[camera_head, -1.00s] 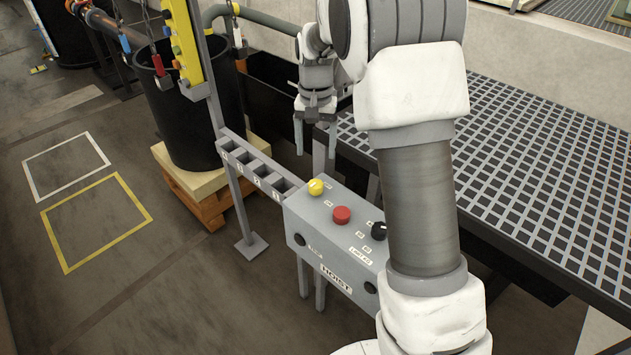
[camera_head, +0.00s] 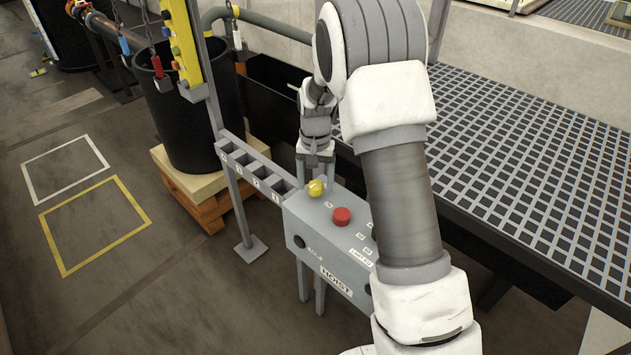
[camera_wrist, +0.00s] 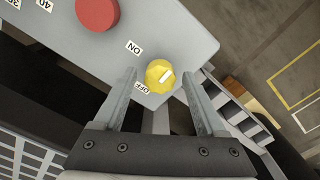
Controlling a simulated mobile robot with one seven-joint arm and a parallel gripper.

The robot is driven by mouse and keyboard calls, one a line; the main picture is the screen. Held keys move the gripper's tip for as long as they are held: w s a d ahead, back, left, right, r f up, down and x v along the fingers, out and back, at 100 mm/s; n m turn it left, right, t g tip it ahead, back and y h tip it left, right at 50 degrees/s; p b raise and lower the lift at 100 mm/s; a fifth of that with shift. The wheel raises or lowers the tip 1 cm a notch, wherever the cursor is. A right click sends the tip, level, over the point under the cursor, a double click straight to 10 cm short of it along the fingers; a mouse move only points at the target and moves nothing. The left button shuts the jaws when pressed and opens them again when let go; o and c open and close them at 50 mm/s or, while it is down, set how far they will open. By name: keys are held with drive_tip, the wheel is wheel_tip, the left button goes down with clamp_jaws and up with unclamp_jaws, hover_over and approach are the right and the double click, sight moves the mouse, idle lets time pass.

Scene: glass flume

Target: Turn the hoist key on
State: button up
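The hoist box is a grey console (camera_head: 322,258) labelled HOIST. The pointer bar is slanted and is not in line with the ON label. My gripper (camera_head: 315,176) is at the knob's end of the box. In the wrist view my gripper (camera_wrist: 159,73) is open, with one finger on each side of the knob and gaps showing; contact is not visible.
A red button (camera_head: 342,216) stands on the box close to the knob; a black knob beyond it is mostly hidden by my arm. A slotted grey rail (camera_head: 255,168) joins the box. A grating platform (camera_head: 530,170) lies to the right; a black tank (camera_head: 190,120) stands behind left.

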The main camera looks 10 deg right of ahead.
clamp_jaws()
drive_tip(key=shift+n, duration=0.3)
drive_tip(key=n, duration=0.4)
drive_tip(key=n+p, duration=0.1)
drive_tip(key=n, duration=0.4)
drive_tip(key=n+p, duration=0.1)
drive_tip(key=n, duration=0.3)
drive_tip(key=shift+d+r, duration=0.1)
drive_tip(key=shift+n+p, duration=0.5)
drive_tip(key=shift+n, duration=1.7)
